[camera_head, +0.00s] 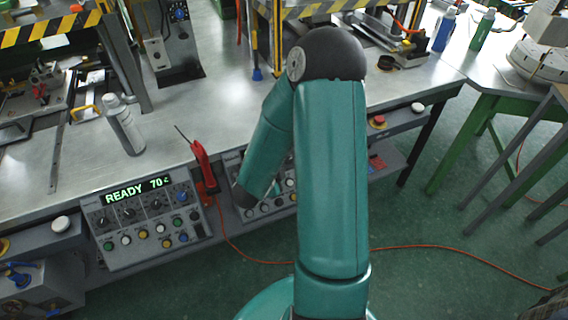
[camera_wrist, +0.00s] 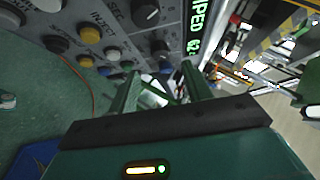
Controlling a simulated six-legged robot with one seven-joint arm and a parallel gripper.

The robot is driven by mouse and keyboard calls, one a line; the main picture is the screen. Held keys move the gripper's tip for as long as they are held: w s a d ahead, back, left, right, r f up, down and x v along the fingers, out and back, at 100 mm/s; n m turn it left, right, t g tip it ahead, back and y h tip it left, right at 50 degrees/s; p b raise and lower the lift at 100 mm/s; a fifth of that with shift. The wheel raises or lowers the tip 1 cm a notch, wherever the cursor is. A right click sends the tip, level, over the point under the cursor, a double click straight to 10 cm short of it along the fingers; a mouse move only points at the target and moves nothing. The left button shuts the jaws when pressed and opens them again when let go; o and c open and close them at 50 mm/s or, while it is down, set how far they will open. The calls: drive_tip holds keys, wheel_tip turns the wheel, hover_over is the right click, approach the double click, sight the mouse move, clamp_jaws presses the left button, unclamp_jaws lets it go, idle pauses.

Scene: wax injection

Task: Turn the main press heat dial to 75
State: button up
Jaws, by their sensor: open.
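In the head view, a grey control panel (camera_head: 150,222) at left has a lit display (camera_head: 137,189) reading READY 70c, with a row of dials (camera_head: 128,212) under it. Their labels are too small to read, so I cannot tell which is the heat dial. A second panel (camera_head: 283,203) is partly hidden behind my arm. In the wrist view, a panel close by shows a partly cut display (camera_wrist: 200,32) ending in PED 62 and a black dial (camera_wrist: 146,13) marked SEC. My gripper (camera_wrist: 162,82) is open, its fingers apart beside this panel, holding nothing visible.
A red-handled tool (camera_head: 203,162) stands between the two panels. A silver spray can (camera_head: 124,125) stands on the metal bench (camera_head: 200,125). An orange cable (camera_head: 440,254) runs over the green floor. A red button (camera_head: 377,121) is on the bench front, right of my arm.

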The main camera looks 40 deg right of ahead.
drive_tip(key=v, duration=0.7)
idle(0.3)
drive_tip(key=w+a+r+n+t+y, duration=0.2)
drive_tip(key=w+a+r+n+y, duration=0.15)
drive_tip(key=a+r+n, duration=0.35)
drive_tip(key=w+a+r+n+t+y, duration=0.3)
drive_tip(key=a+r+n+y, duration=0.25)
drive_tip(key=a+r, duration=0.2)
drive_tip(key=s+a+r+n+g, duration=0.1)
drive_tip(key=s+r+n, duration=0.2)
drive_tip(key=s, duration=0.3)
drive_tip(key=s+a+r+n+g+y, duration=0.1)
drive_tip(key=s+r+n+g, duration=0.1)
drive_tip(key=s+n, duration=0.3)
drive_tip(key=s+a+r+n+g+y, duration=0.1)
drive_tip(key=s+r+n, duration=0.3)
drive_tip(key=s, duration=0.3)
drive_tip(key=shift+s+a+r+n+g, duration=0.2)
drive_tip(key=shift+a+r+n+g, duration=0.15)
drive_tip(key=shift+a+r+g, duration=0.1)
